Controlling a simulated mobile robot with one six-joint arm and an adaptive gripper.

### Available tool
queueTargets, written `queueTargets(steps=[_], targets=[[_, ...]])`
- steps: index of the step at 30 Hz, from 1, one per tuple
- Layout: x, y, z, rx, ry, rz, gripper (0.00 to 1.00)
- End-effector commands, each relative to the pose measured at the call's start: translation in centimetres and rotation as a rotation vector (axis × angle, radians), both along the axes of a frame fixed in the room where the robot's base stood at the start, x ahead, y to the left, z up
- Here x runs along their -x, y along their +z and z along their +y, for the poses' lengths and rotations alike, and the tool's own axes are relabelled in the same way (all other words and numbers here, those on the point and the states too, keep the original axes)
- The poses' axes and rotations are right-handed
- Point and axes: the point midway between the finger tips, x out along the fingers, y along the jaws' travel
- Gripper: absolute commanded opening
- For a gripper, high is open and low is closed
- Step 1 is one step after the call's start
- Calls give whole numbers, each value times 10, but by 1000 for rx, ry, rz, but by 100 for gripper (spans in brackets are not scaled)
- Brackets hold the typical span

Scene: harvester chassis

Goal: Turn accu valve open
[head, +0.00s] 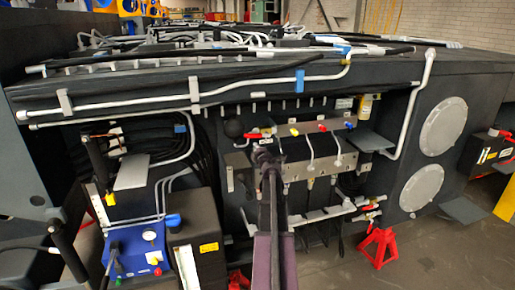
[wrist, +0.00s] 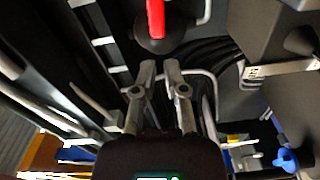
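A valve with a red lever handle (head: 253,135) sits beside a dark round ball-shaped body (head: 234,128) on the chassis. I take it to be the accu valve, but no label shows. In the wrist view the red handle (wrist: 155,18) is at the top centre, in front of the dark round body (wrist: 158,43). My gripper (wrist: 160,68) points toward it, with a gap between its fingertips and nothing held. The handle looks just beyond the fingertips, apart from them. In the head view my gripper (head: 263,155) is just below and right of the handle, partly hidden by my arm.
A metal valve block (head: 300,168) with small coloured handles is to the right. A blue box with a gauge (head: 140,245) stands lower left. Pipes (head: 200,95) run above, and black hoses (wrist: 210,58) lie close by. A red stand (head: 378,245) is on the floor.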

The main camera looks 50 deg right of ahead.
Motion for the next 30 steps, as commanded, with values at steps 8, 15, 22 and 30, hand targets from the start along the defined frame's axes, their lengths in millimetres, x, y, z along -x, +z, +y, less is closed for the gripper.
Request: queueTargets(steps=[8,15,22,30], targets=[[-43,-14,70,-125,154,-13,0],[-92,-42,179,-357,361,27,0],[-117,-76,289,-619,499,142,0],[-117,-119,408,-923,535,351,0]])
